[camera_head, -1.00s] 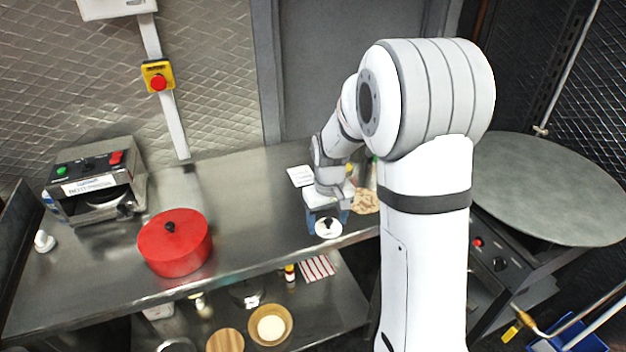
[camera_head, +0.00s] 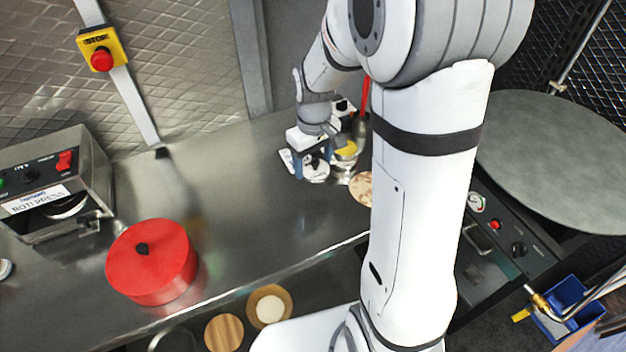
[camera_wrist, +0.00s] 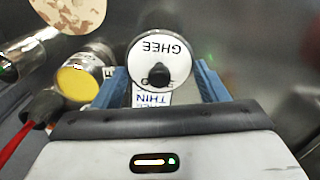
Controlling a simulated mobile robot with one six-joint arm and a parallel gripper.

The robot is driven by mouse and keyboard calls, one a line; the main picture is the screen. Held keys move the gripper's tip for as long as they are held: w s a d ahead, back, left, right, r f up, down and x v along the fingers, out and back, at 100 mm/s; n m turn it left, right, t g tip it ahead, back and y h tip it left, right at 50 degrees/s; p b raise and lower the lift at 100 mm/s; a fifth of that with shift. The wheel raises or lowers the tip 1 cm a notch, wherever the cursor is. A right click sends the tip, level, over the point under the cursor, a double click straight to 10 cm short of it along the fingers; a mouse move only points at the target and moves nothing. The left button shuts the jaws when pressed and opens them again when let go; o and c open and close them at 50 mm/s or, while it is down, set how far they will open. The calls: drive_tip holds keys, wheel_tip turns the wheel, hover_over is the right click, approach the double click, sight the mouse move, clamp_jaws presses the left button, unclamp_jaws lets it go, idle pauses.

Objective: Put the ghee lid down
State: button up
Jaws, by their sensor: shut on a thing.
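The ghee lid is a white disc marked GHEE with a black knob. It shows in the wrist view (camera_wrist: 160,62) between the blue fingers of my gripper (camera_wrist: 163,88), and in the head view (camera_head: 316,172). My gripper (camera_head: 312,158) is shut on it, over the back part of the counter. A white card (camera_wrist: 152,97) with blue lettering shows partly below the lid; its edge also shows in the head view (camera_head: 286,160). I cannot tell whether the lid touches it. The open ghee pot (camera_wrist: 84,80), with yellow contents, stands left of the lid in the wrist view.
A red-handled tool (camera_wrist: 22,140) stands near the ghee pot. A speckled flatbread (camera_head: 361,188) lies close by. A red lidded pot (camera_head: 152,265) and a roti press (camera_head: 60,185) are farther left. The steel counter (camera_head: 235,185) between them is clear.

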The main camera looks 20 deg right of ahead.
sight(314, 169)
wheel_tip(314, 169, down, 3)
drive_tip(key=shift+f, duration=0.1)
drive_tip(key=shift+f+p, duration=0.35)
drive_tip(key=shift+f, duration=1.8)
drive_tip(key=shift+f, duration=0.15)
drive_tip(key=o, duration=0.7)
